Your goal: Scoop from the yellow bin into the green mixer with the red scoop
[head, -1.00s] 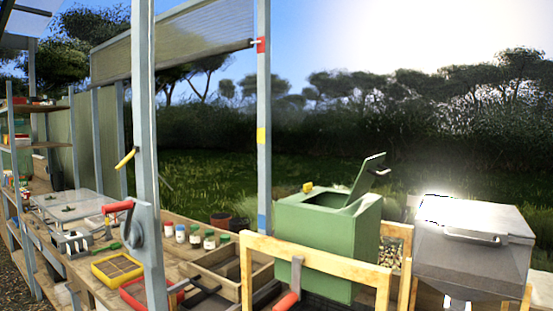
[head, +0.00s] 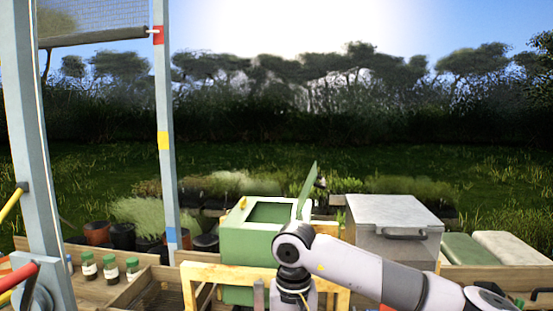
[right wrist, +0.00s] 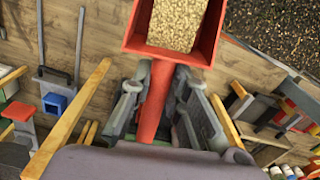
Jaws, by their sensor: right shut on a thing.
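My right gripper (right wrist: 158,96) is shut on the handle of the red scoop (right wrist: 151,118) in the right wrist view. The scoop's pan points to the top of that view and holds tan, grainy material (right wrist: 176,22). The green mixer (head: 243,246) stands in the middle of the head view, its lid (head: 308,187) raised and its top opening dark. My right arm crosses in front of the mixer's right side; its gripper is below the head view's edge. The yellow bin cannot be made out in either current view. My left gripper is not in view.
A wooden frame (head: 205,273) stands before the mixer. A grey lidded box (head: 393,222) stands to its right. Blue-grey posts (head: 165,130), a red-handled crank (head: 20,275) and green-capped jars (head: 110,268) are at left. Tools and wooden bars surround the scoop in the wrist view.

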